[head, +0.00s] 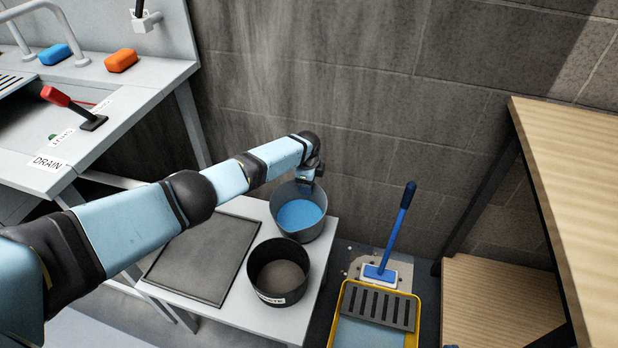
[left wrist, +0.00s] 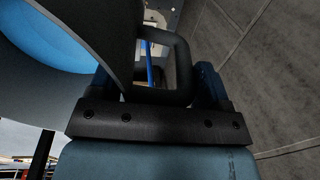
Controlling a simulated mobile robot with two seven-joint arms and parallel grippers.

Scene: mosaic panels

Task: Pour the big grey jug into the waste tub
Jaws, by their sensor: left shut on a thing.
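The big grey jug (head: 312,233) is at the back right of the low white table, with blue liquid (head: 299,214) inside. It looks upright; I cannot tell whether its base touches the table. My left gripper (head: 306,180) is shut on the jug's dark handle at its back side. In the left wrist view the handle (left wrist: 180,65) passes between the fingers (left wrist: 158,94), with the jug's wall (left wrist: 70,100) to the left. The dark waste tub (head: 292,296) stands just in front of the jug, with a white label and brownish contents. My right gripper is out of view.
A dark flat tray (head: 195,265) lies left of the tub on the white table (head: 238,322). A yellow bucket (head: 338,312) and a blue-handled brush (head: 396,235) are on the floor to the right. A wooden shelf (head: 570,190) stands far right; a wall is close behind the jug.

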